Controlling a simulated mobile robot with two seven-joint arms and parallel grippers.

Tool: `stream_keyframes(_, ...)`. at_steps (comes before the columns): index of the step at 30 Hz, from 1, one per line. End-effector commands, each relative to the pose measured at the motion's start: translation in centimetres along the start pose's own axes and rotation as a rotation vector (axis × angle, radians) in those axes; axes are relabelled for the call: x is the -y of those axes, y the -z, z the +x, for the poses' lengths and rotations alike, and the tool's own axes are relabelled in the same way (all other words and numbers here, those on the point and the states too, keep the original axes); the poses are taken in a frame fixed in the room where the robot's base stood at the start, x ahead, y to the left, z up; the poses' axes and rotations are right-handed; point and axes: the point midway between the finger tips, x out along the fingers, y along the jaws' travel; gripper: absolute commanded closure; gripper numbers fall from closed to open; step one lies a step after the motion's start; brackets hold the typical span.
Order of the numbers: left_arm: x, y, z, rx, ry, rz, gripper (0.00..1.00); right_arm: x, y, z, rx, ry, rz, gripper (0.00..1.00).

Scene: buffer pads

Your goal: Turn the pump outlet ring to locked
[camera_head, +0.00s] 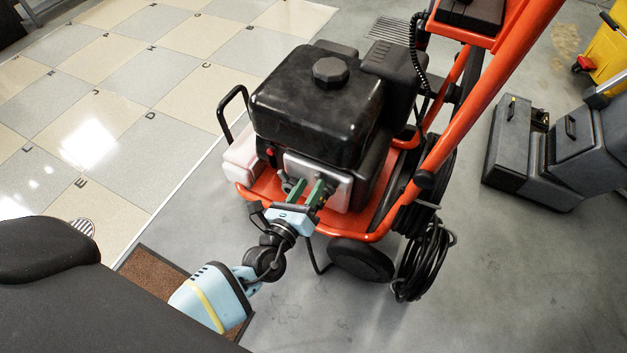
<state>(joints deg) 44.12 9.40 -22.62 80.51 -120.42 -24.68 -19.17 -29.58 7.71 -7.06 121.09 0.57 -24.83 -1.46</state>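The pressure washer (325,110) has a black engine top and an orange frame, and stands on the grey floor. My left gripper (307,187) has a light blue body and green fingers. It reaches to the low front of the machine, at the grey metal pump parts. The two fingers stand apart with a small gap. I cannot make out the outlet ring clearly; the fingers and wrist cover that spot, and I cannot tell whether they hold it. My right gripper is not in view.
The orange frame bar (490,100) rises at the right of the engine. A black wheel (360,261) and a coiled black hose (422,262) are at the lower right. A grey machine (510,135) and a yellow bucket (608,50) stand farther right. Floor between them is clear.

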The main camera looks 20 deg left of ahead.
Motion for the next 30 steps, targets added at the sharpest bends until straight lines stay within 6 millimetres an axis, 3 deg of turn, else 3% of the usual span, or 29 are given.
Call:
stream_keyframes(6, 0.0, 0.1, 2.3, 0.000, -0.001, -0.001, 0.62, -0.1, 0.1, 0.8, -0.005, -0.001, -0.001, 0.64)
stream_keyframes(17, 0.0, 0.0, 2.7, -0.001, 0.000, -0.001, 0.62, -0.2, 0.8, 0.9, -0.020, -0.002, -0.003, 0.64)
stream_keyframes(25, 0.0, 0.0, 2.7, -0.001, 0.000, -0.001, 0.97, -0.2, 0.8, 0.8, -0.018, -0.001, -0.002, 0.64)
stream_keyframes(30, 0.0, 0.0, 2.7, -0.001, 0.000, 0.001, 1.00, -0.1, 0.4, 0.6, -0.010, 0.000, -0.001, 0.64)
